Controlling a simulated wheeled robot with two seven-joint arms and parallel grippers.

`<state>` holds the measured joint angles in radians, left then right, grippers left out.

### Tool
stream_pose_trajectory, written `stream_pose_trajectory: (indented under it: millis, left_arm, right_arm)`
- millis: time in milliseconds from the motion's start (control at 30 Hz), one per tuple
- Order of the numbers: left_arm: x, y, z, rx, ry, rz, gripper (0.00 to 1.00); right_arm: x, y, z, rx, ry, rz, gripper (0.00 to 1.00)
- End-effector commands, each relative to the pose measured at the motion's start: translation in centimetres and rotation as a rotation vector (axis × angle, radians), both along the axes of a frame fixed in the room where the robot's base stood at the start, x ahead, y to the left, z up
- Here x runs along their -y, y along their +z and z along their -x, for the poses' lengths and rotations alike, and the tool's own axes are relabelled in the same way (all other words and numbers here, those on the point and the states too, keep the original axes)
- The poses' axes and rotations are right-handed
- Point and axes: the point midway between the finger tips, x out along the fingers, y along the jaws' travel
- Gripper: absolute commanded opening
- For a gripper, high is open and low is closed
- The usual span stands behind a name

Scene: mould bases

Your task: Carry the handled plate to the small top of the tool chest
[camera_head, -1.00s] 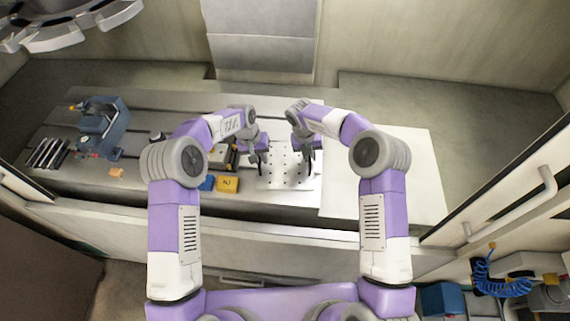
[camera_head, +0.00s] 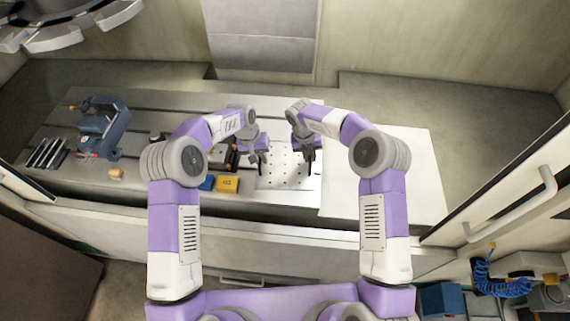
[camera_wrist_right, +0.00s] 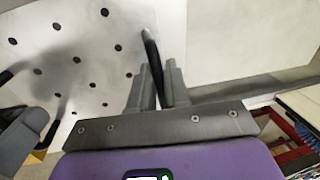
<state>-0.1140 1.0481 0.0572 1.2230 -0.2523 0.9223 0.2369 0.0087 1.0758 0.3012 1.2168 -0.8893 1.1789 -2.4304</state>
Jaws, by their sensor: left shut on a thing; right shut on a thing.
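The handled plate (camera_head: 284,178) is a pale flat plate with rows of dark holes. It lies level at the front middle of the bench, and it fills the upper left of the right wrist view (camera_wrist_right: 75,50). My right gripper (camera_head: 308,155) is shut on a dark bar handle (camera_wrist_right: 153,58) at the plate's right edge. My left gripper (camera_head: 259,157) is shut at the plate's left edge; its handle there is mostly hidden by the fingers. I cannot tell for sure which thing is the tool chest.
A blue machine (camera_head: 103,128) stands at the bench's left. A yellow block (camera_head: 227,184) and a blue block (camera_head: 207,183) lie left of the plate. A bare white sheet (camera_head: 385,185) lies right. A blue coiled hose (camera_head: 497,279) is at lower right.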

Motion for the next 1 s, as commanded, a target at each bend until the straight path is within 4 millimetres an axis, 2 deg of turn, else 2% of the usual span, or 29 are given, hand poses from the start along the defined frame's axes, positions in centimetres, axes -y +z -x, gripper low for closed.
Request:
stream_pose_trajectory:
  millis: [567,1000]
  left_arm:
    - [0.1,0.5,-0.1,0.003,0.001,0.001,0.00]
    - [0.1,3.6,-0.1,0.003,0.001,0.001,0.00]
  right_arm:
    - [0.0,0.6,-0.1,0.004,0.000,-0.001,0.00]
    - [0.0,3.6,-0.1,0.004,0.000,-0.001,0.00]
